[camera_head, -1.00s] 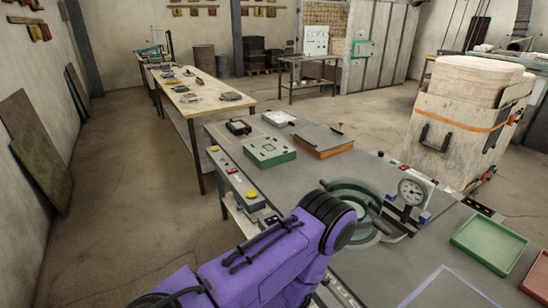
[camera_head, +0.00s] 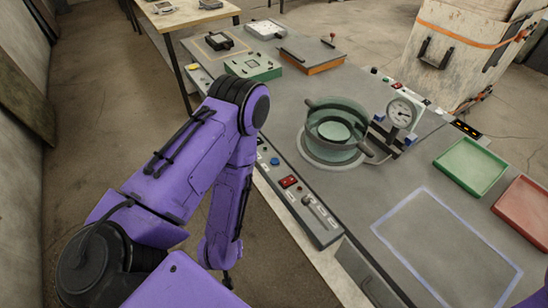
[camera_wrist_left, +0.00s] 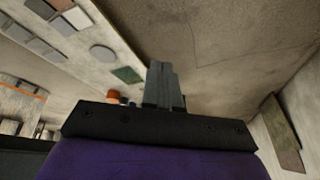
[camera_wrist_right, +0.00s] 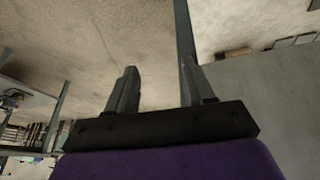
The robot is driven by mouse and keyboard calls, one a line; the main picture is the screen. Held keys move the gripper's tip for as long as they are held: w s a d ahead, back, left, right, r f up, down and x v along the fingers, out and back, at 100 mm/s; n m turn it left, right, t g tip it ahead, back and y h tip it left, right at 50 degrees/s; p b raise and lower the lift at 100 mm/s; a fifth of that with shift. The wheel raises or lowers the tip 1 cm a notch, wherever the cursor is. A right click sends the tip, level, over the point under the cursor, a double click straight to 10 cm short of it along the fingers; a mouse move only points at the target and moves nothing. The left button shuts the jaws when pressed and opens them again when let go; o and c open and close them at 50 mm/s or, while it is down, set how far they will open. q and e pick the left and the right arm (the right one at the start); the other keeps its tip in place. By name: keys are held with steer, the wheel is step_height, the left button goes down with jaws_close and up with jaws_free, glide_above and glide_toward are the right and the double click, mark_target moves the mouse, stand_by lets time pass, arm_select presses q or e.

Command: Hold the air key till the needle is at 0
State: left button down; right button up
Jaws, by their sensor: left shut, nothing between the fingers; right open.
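A round white gauge (camera_head: 401,113) stands upright on the grey bench beside a green-grey round vessel (camera_head: 335,128) with handles. Its needle is too small to read. A control strip along the bench's near edge bears a blue button (camera_head: 275,161), a red switch (camera_head: 289,182) and several small keys (camera_head: 312,206); I cannot tell which is the air key. My left arm is folded left of the strip; its gripper is not clear in the head view. In the left wrist view my left gripper (camera_wrist_left: 163,85) is shut and empty. In the right wrist view my right gripper (camera_wrist_right: 160,85) is open and empty.
A green tray (camera_head: 470,167) and a red tray (camera_head: 524,208) lie at the bench's right. A blue-outlined area (camera_head: 440,240) is bare. A green box (camera_head: 252,67) and an orange-sided box (camera_head: 312,56) stand at the back. A wooden table (camera_head: 190,12) is beyond.

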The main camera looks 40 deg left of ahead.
arm_select(q)
steer(key=w+a+r+n+t+p, duration=0.15)
steer(key=w+r+p, duration=0.25)
steer(key=w+r, duration=0.45)
step_height(320, 180, up, 12)
steer(key=m+t+h+p, duration=0.2)
steer(key=m+h+p, duration=0.2)
steer(key=h, duration=0.2)
glide_above(271, 161)
steer(key=s, duration=0.2)
steer(key=shift+s+a+r+g, duration=0.15)
steer(key=shift+s+r+g, duration=0.05)
steer(key=shift+g, duration=0.05)
steer(key=r+m+h, duration=0.1)
steer(key=w+r+m+h, duration=0.1)
steer(key=r, duration=0.1)
steer(key=w+r+m+h+p, duration=0.1)
steer(key=r+m, duration=0.1)
steer(key=shift+w+d+r, duration=0.15)
steer(key=shift+w+d, duration=0.05)
steer(key=shift+w, duration=0.05)
arm_select(e)
step_height(271, 161, up, 10)
steer(key=shift+r, duration=0.2)
arm_select(q)
step_height(271, 161, down, 9)
steer(key=b, duration=0.8)
arm_select(e)
step_height(271, 161, down, 8)
steer(key=shift+f, duration=0.1)
